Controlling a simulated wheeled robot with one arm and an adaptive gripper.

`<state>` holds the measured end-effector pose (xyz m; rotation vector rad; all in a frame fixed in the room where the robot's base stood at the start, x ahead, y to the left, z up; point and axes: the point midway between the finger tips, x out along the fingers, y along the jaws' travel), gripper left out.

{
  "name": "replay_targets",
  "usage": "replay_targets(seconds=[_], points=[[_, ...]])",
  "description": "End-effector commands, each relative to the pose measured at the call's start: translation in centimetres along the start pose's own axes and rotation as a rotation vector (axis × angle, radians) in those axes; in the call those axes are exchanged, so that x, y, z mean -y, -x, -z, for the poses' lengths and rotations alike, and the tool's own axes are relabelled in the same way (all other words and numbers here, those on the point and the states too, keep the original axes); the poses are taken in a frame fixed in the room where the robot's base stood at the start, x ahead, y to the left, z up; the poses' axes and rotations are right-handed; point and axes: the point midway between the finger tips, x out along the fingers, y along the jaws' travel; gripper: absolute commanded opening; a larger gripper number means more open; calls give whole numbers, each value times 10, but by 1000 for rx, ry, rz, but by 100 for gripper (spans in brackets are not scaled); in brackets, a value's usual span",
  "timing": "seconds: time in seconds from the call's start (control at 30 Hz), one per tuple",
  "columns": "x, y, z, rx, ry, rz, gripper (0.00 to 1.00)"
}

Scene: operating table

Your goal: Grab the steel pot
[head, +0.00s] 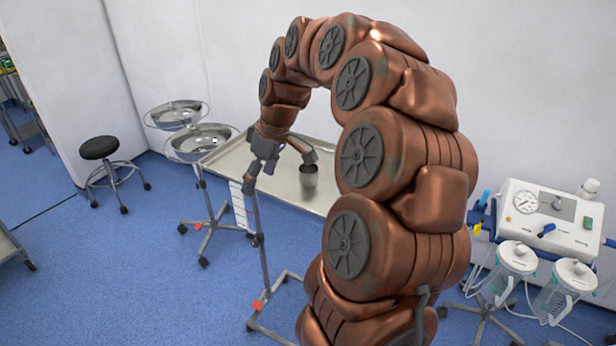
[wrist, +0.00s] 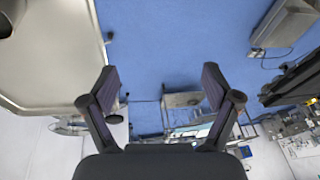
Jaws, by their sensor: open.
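The steel pot (head: 309,177) is a small grey metal cup-like vessel standing upright on the steel tray table (head: 283,186). My gripper (head: 259,178) is open and empty, to the left of the pot and apart from it, by the table's left edge. In the wrist view my gripper's two fingers (wrist: 160,84) are spread with blue floor seen between them. The tray table (wrist: 55,60) fills the wrist view's left side. A dark round thing (wrist: 8,18), cut off at its upper left corner, appears to be the pot.
Two round steel basins (head: 200,140) on a wheeled stand are left of the table. A black stool (head: 100,148) stands farther left. A suction machine with canisters (head: 545,220) is at the right. A white wall is behind; blue floor is open at the lower left.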

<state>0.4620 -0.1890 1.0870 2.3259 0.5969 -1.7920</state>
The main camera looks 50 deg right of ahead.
Motion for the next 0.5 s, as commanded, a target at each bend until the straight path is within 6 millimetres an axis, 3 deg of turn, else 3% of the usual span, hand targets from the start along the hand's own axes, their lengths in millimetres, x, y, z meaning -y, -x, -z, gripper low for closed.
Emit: replay_targets(seconds=[0.03,0.2,0.33,0.5], points=[[-29,2,-4,-22,-6,-10,88],[-111,12,-28,-81,4,-64,88],[-154,16,-51,-100,5,-99,88],[-181,20,-69,-110,6,-127,88]])
